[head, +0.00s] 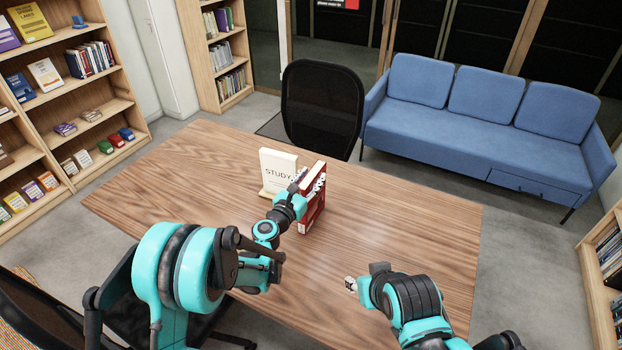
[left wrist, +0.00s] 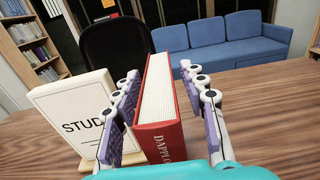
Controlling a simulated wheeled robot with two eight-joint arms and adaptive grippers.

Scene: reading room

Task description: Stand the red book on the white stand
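The red book (head: 314,212) stands upright on the table, just right of a cream panel lettered STUDY (head: 279,170). In the left wrist view the red book (left wrist: 160,125) shows its lettered red spine and pale page edges. My left gripper (head: 306,185) is at the book. In the left wrist view its fingers (left wrist: 163,100) are open on either side of the book, with gaps showing. The cream panel (left wrist: 75,112) stands on a pale wood base; I cannot tell whether this is the white stand. My right gripper (head: 352,285) is low over the table's front right; its opening is unclear.
The wooden table (head: 400,215) is clear to the right of the book and at the left. A black chair (head: 320,105) stands behind it. A blue sofa (head: 475,115) is at the back right, and bookshelves (head: 60,100) are at the left.

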